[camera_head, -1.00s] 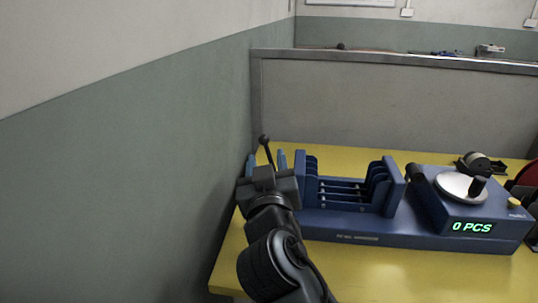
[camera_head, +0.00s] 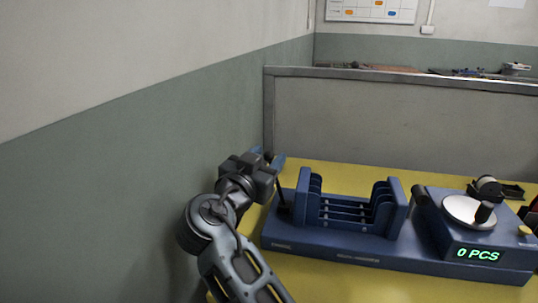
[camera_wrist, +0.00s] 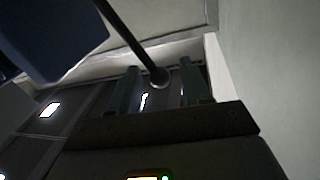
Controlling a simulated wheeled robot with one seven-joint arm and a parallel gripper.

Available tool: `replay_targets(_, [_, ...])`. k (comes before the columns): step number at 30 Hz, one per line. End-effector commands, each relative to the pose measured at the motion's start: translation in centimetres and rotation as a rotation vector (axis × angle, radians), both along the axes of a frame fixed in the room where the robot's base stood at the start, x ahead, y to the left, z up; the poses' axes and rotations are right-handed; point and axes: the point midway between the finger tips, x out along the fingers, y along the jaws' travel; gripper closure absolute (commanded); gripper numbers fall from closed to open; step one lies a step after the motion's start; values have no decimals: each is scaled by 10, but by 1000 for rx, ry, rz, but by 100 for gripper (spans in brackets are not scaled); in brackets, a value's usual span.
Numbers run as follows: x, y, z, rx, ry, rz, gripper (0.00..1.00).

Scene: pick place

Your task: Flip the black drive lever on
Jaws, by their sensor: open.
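The black drive lever (camera_head: 281,193) stands at the left end of the blue machine (camera_head: 340,251), its rod leaning up and to the left. My gripper (camera_head: 272,161) is at the lever's upper end, left of the machine, with its fingers open. In the wrist view the lever's rod (camera_wrist: 127,38) comes in from the top left and its round knob (camera_wrist: 160,78) appears between my two fingers (camera_wrist: 159,88). I see no finger shut on the knob. Contact with it cannot be told. The gripper body partly hides the lever's top in the head view.
The machine carries a slotted blue rack (camera_head: 349,211) and, at right, a unit with a round pan (camera_head: 462,210) and a display (camera_head: 478,254) reading 0 PCS. It stands on a yellow table (camera_head: 335,177). A wall is close on the left and a grey partition (camera_head: 370,122) behind.

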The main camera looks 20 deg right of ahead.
Motion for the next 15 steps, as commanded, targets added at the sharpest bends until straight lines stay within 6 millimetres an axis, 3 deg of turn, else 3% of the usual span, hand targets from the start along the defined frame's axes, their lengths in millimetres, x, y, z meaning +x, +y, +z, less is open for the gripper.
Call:
replay_targets(12, [8, -10, 0, 0, 0, 0, 52])
replay_targets(15, [8, -9, 0, 0, 0, 0, 60])
